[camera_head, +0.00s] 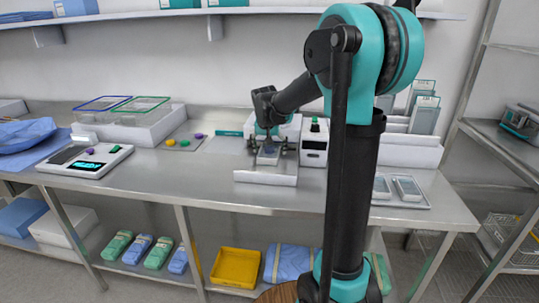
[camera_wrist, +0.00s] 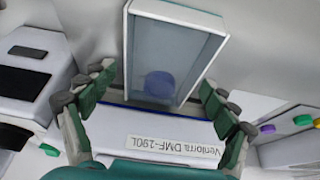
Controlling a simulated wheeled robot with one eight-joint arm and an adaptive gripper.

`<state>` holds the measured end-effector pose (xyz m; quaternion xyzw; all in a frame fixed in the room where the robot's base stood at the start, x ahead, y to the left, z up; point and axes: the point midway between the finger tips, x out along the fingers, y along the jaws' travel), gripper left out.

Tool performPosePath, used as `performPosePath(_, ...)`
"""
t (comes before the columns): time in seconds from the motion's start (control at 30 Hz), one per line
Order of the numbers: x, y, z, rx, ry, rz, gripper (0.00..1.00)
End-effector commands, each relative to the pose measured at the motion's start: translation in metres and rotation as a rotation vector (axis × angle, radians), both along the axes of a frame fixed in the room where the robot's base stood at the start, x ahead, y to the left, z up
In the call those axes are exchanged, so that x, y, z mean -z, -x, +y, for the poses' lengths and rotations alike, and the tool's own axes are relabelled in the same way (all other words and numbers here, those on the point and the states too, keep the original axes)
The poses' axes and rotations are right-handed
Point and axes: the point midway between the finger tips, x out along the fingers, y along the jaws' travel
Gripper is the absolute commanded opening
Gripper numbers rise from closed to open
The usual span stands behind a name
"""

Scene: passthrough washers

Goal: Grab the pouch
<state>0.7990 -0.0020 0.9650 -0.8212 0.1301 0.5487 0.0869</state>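My gripper (camera_wrist: 157,80) is open, with one finger on each side of the pouch's lower end and a visible gap on both sides. In the head view, my gripper (camera_head: 267,147) is low over the device's front. Whether the pouch touches the device is unclear.
A tray (camera_head: 418,204) with two similar pouches lies to the right on the steel table. More pouches (camera_head: 425,114) stand upright behind it. A white device with a screen (camera_head: 313,155) stands close beside my gripper. Small coloured pieces (camera_head: 185,142) lie on a mat to the left.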

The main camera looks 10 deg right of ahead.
Motion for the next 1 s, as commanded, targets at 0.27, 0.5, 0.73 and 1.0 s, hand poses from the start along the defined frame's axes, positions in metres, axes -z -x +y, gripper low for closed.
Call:
performPosePath(0.27, 0.0, 0.0, 0.0, 0.0, 0.0, 0.0, 0.47)
performPosePath(0.5, 0.0, 0.0, 0.0, 0.0, 0.0, 0.0, 0.35)
performPosePath(0.73, -0.007, 0.001, 0.0, 0.0, 0.0, 0.0, 0.35)
performPosePath(1.0, -0.026, 0.025, 0.008, -0.001, 0.0, 0.0, 0.35)
